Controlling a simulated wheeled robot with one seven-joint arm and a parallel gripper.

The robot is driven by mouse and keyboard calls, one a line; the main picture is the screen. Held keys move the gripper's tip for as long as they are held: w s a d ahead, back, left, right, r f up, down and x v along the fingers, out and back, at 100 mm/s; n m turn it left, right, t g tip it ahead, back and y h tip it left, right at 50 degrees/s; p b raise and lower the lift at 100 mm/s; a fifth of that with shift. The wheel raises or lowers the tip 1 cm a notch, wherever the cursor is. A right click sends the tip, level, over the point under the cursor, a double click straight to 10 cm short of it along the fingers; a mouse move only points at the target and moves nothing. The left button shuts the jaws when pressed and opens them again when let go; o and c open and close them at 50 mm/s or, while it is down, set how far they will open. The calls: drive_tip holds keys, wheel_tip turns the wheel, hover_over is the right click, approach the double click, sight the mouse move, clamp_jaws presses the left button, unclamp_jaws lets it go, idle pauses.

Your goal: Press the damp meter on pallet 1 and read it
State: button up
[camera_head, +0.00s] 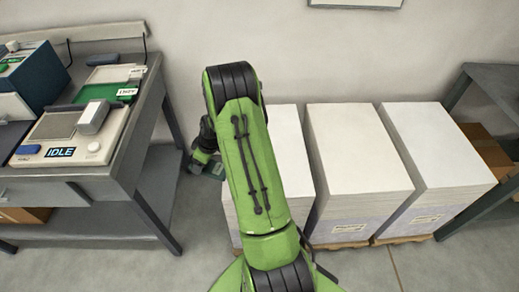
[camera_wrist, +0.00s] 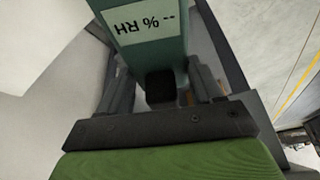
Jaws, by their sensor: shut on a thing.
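My gripper (camera_wrist: 162,88) is shut on the damp meter (camera_wrist: 180,52), a teal block. The meter's pale display reads "-- % RH", upside down in the wrist view. In the head view my gripper (camera_head: 205,160) is left of the leftmost paper stack, mostly behind my green arm, and part of the meter (camera_head: 214,169) shows there. Three white paper stacks stand on low pallets: left (camera_head: 285,125), middle (camera_head: 355,150) and right (camera_head: 438,150). My arm covers part of the left stack. Their labels are too small to read, so I cannot tell which is pallet 1.
A grey bench (camera_head: 135,165) at the left holds a beige device (camera_head: 75,125) showing "IDLE", a green tray (camera_head: 105,92) and a dark blue box (camera_head: 35,75). A dark shelf (camera_head: 495,90) with a cardboard box (camera_head: 490,150) stands at the right. Floor shows between bench and stacks.

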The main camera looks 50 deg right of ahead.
drive_tip(key=s+d, duration=0.1)
drive_tip(key=d, duration=0.2)
drive_tip(key=s+d+n, duration=0.1)
drive_tip(key=s+d, duration=0.1)
drive_tip(key=d, duration=0.1)
drive_tip(key=s+d+r+n, duration=0.1)
drive_tip(key=s+d, duration=0.1)
drive_tip(key=d, duration=0.1)
drive_tip(key=shift+s+d+y, duration=0.2)
drive_tip(key=shift+d+y, duration=0.1)
drive_tip(key=shift+y, duration=0.1)
drive_tip(key=s+d+r+n, duration=0.1)
drive_tip(key=s+d+n, duration=0.2)
drive_tip(key=s+d, duration=0.35)
drive_tip(key=shift+g+y, duration=0.3)
drive_tip(key=shift+a+f+b, duration=0.2)
drive_tip(key=shift+f+b, duration=1.55)
drive_tip(key=shift+f, duration=1.2)
drive_tip(key=shift+f, duration=0.45)
wheel_tip(320, 180, up, 7)
drive_tip(key=p, duration=0.4)
